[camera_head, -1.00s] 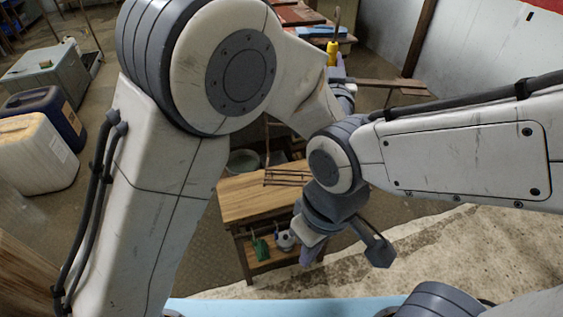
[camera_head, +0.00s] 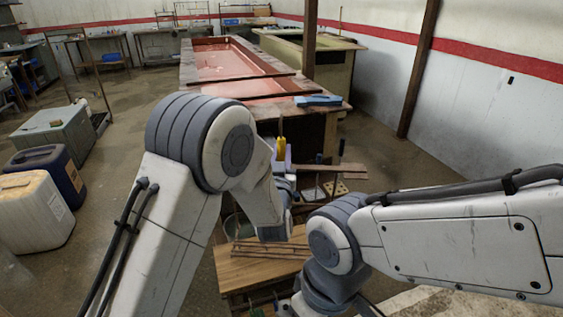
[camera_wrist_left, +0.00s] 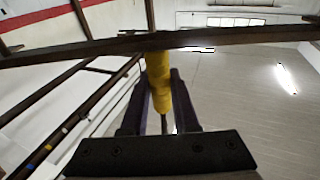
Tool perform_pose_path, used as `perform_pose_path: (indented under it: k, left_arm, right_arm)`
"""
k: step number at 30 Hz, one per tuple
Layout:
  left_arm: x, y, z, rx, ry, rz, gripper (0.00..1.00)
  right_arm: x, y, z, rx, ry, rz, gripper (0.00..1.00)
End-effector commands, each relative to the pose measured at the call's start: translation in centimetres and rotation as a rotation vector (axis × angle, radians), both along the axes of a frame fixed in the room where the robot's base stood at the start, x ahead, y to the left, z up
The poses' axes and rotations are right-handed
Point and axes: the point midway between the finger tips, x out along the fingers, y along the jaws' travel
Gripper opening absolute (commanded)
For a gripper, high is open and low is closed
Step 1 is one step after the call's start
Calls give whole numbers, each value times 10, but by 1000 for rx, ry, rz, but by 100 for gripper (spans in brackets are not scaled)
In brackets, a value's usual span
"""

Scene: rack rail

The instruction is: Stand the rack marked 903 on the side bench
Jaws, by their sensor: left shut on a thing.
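My left gripper (camera_head: 282,166) is raised out in front. In the left wrist view my left gripper (camera_wrist_left: 160,108) is shut on a yellow grip (camera_wrist_left: 159,78), also seen in the head view (camera_head: 281,146). A dark brown bar (camera_wrist_left: 235,37) crosses right behind the grip, with more brown bars at left; they look like the held rack. In the head view a brown bar (camera_head: 330,168) extends right of that gripper. I cannot read a 903 mark. A small wooden bench (camera_head: 233,277) stands below, with thin brown rails (camera_head: 265,250) over its top. My right gripper is below the frame.
A long table with a red top (camera_head: 225,62) stands behind, with a blue object (camera_head: 318,100) on its near end. A brown post (camera_head: 417,75) rises by the right wall. A white jug (camera_head: 35,210) and a dark jug (camera_head: 50,165) stand on the floor at left.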

Motion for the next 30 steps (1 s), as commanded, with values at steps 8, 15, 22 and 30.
perform_pose_path:
  k: [8, 15, 22, 30]
  left_arm:
    - [0, -1, -29, 0, -3, 0, 0]
    - [0, -1, -29, -1, -4, 0, 0]
    - [0, 0, -32, 1, 1, 0, 58]
    - [0, 0, -30, 1, 1, 0, 58]
  right_arm:
    - [0, 0, 2, 0, 0, 0, 0]
    - [0, 0, 0, 0, 0, 0, 0]
    - [0, 0, -1, 0, 0, 0, 0]
    - [0, 0, 1, 0, 0, 0, 0]
